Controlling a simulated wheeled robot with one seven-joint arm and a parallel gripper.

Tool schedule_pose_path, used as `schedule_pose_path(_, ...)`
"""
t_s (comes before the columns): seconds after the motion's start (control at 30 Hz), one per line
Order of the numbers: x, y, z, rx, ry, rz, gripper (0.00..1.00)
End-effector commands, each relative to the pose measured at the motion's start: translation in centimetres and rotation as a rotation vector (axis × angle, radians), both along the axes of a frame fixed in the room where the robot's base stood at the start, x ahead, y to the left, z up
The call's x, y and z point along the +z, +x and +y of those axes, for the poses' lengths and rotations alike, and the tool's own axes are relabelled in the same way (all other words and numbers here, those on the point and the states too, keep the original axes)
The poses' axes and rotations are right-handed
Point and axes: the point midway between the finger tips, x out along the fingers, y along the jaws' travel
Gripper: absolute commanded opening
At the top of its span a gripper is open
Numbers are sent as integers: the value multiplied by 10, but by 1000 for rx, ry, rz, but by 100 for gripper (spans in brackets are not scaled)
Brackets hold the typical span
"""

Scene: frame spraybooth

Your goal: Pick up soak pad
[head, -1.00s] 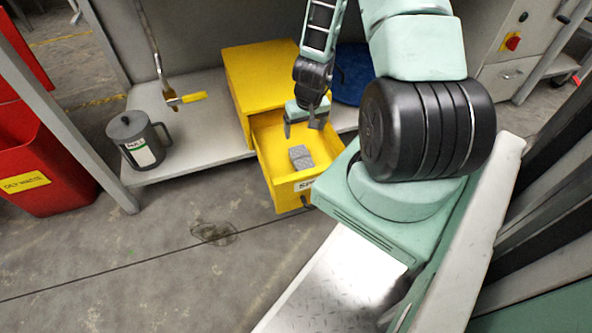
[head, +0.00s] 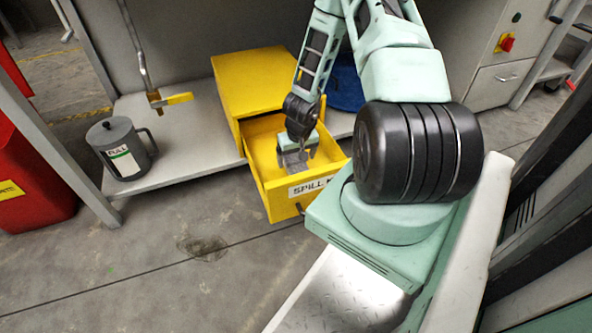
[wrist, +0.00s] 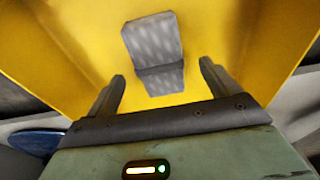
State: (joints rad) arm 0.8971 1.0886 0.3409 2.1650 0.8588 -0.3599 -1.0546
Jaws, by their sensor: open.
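The grey soak pad (wrist: 153,45) lies in the open yellow drawer (head: 266,176), whose front label begins "SPILL". In the wrist view the pad shows a quilted, folded surface, ahead of and between my two fingers. My gripper (wrist: 161,84) is open, one finger to each side of the pad's near end, with yellow drawer behind. In the head view my gripper (head: 296,160) is down inside the drawer and covers part of the pad (head: 293,166). I cannot tell whether the fingers touch the pad.
The yellow cabinet (head: 262,82) stands on a grey shelf (head: 190,140). A grey lidded mug-like can (head: 121,152) is at left. A yellow-handled valve (head: 176,99) hangs above the shelf. A red bin (head: 30,170) stands far left. Drawer walls surround the gripper closely.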

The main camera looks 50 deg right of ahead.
Motion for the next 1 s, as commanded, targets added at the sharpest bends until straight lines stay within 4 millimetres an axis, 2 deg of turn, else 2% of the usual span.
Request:
schedule_pose_path(0.03,-14,1,-2,-3,2,0,87)
schedule_pose_path(0.23,-35,6,-5,-3,2,0,87)
schedule_pose_path(0.6,-38,7,-6,-1,1,1,87)
schedule_pose_path(0.77,-38,7,-6,-1,1,1,43)
schedule_pose_path(0.87,-38,7,-6,-1,1,1,35)
schedule_pose_path(1.0,-38,7,-6,-1,1,1,35)
